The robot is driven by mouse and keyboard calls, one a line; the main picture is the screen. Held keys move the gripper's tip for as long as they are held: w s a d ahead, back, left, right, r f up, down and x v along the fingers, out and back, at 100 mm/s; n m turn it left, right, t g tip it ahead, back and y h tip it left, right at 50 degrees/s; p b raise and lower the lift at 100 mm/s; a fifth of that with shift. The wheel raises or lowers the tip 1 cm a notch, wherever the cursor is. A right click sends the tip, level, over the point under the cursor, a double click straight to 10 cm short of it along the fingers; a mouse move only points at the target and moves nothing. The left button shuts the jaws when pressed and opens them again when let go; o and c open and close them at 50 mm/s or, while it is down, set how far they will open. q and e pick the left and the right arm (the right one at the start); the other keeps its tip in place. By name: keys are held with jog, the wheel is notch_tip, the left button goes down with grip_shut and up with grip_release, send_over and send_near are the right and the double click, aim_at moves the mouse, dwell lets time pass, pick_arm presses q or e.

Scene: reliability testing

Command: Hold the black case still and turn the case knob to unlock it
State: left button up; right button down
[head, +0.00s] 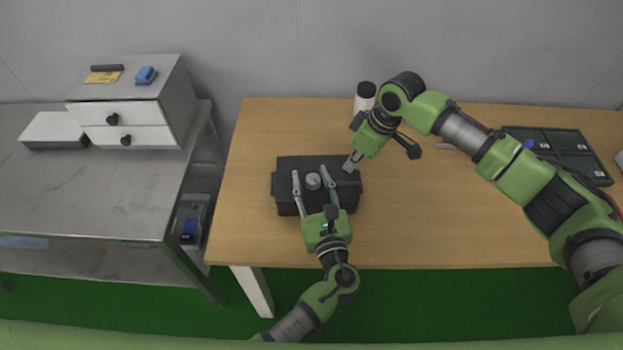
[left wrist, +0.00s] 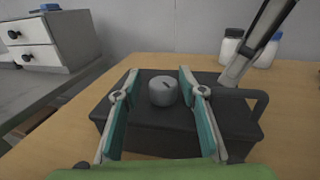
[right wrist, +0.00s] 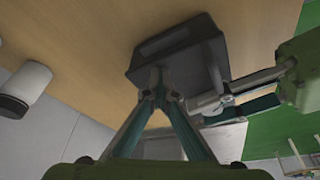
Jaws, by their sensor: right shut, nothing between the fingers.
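The black case (head: 288,165) lies on the wooden table, and it also shows in the left wrist view (left wrist: 150,133). A round grey knob (head: 313,181) stands on its top, clear in the left wrist view (left wrist: 163,91). My left gripper (head: 311,174) is open over the case, one finger on each side of the knob with visible gaps. My right gripper (head: 348,168) is shut, its tips at the case's right side near the black handle (left wrist: 262,97). In the right wrist view its closed tips (right wrist: 160,72) meet at the case's edge; contact is unclear.
A white bottle with a black lid (head: 364,97) stands behind the case. A dark compartment tray (head: 565,150) lies at the table's right. A grey bench with a drawer unit (head: 125,112) stands to the left. The table in front right is clear.

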pick_arm(q)
jog(key=shift+d, duration=0.2)
jog(key=shift+s+d+f, duration=0.15)
jog(key=shift+s, duration=0.4)
jog(key=v, duration=0.7)
jog(key=shift+a, duration=0.2)
